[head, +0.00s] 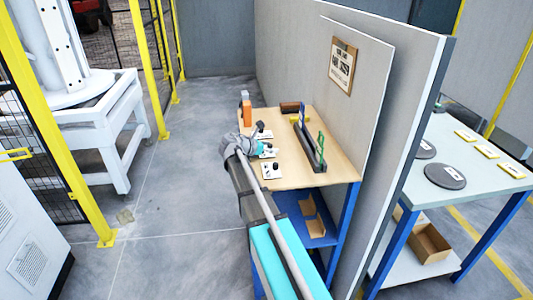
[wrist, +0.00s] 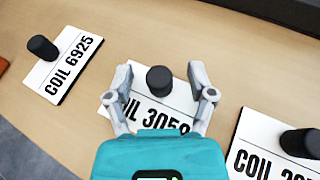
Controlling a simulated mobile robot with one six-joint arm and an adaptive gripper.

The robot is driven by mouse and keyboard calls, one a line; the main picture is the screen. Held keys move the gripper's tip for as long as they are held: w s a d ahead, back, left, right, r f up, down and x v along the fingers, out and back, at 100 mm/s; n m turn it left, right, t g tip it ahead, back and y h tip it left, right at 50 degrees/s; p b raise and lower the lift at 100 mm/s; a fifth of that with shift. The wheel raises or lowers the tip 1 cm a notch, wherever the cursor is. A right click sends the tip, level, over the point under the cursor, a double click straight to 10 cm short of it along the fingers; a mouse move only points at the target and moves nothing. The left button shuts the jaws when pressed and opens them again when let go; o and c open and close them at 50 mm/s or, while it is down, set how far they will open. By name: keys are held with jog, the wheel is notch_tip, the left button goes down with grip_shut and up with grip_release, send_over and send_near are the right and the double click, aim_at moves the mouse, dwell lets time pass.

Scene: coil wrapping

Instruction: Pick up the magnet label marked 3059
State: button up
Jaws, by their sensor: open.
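The magnet label marked 3059 (wrist: 148,104) is a white plate with black print and a black round knob (wrist: 159,80). It lies on the wooden table in the middle of the wrist view. My gripper (wrist: 162,80) is open, with one finger on each side of the knob and nothing held. I cannot tell its height above the label. My teal gripper body hides the lower part of the label. In the head view my gripper (head: 266,150) is over the front left side of the table, among the labels.
A label marked COIL 6925 (wrist: 64,66) lies to the left, and another partly cut-off COIL label (wrist: 262,150) lies to the right. In the head view, a dark rack (head: 308,147) stands along the table (head: 290,175) near the grey wall panel. An orange object (head: 246,110) stands at the back left.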

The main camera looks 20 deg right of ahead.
dwell(0.5)
grip_shut()
